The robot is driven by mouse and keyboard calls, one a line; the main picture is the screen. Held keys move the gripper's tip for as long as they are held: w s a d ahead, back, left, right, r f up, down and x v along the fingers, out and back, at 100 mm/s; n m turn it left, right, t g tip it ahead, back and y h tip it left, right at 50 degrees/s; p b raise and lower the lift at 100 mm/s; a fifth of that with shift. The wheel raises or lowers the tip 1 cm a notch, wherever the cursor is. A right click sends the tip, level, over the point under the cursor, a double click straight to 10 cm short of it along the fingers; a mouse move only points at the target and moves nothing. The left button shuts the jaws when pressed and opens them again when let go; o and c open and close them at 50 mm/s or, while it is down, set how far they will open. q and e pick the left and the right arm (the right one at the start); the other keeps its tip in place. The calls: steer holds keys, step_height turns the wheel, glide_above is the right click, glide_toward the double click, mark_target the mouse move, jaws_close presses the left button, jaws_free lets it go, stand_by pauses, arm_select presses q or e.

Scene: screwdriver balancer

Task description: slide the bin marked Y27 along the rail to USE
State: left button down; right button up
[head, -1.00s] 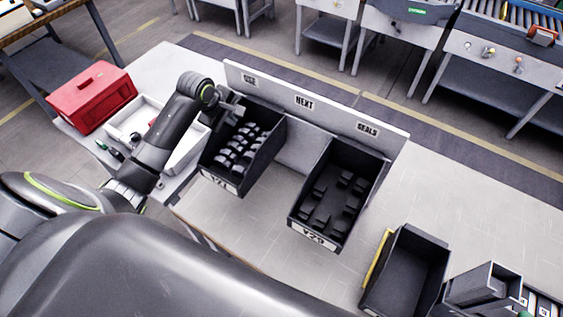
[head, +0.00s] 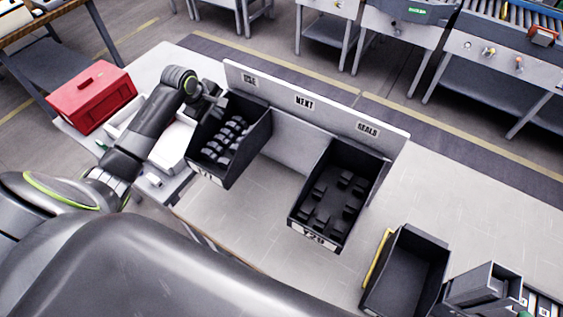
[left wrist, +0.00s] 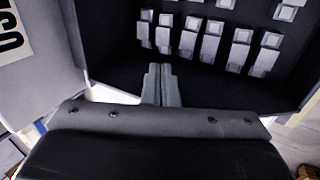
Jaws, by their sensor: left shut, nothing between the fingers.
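A black open bin (head: 238,150) holding several dark and silver parts hangs at the rail panel (head: 325,117), under the USE sign (head: 249,81). Its front label is partly in view and hard to read; I take it for Y27. My left gripper (head: 217,103) is at the bin's left rim near the back. In the left wrist view the closed fingers (left wrist: 161,86) show against the bin's dark interior (left wrist: 110,55), holding nothing; whether they touch the wall I cannot tell. Part of the USE sign (left wrist: 14,40) shows there too. My right gripper is not in view.
Another black bin (head: 298,229), its label reading like Y29, hangs under SEALS. The panel under NEXT (head: 304,102) is bare. A red toolbox (head: 92,97) and a white tray (head: 114,130) lie left. An empty dark bin (head: 412,270) stands at the lower right.

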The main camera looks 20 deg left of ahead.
arm_select(q)
steer(key=shift+a, duration=0.25)
steer(key=shift+d, duration=0.1)
steer(key=shift+s+d, duration=0.1)
steer(key=shift+d, duration=0.45)
steer(key=v, duration=0.7)
steer(key=shift+d, duration=0.5)
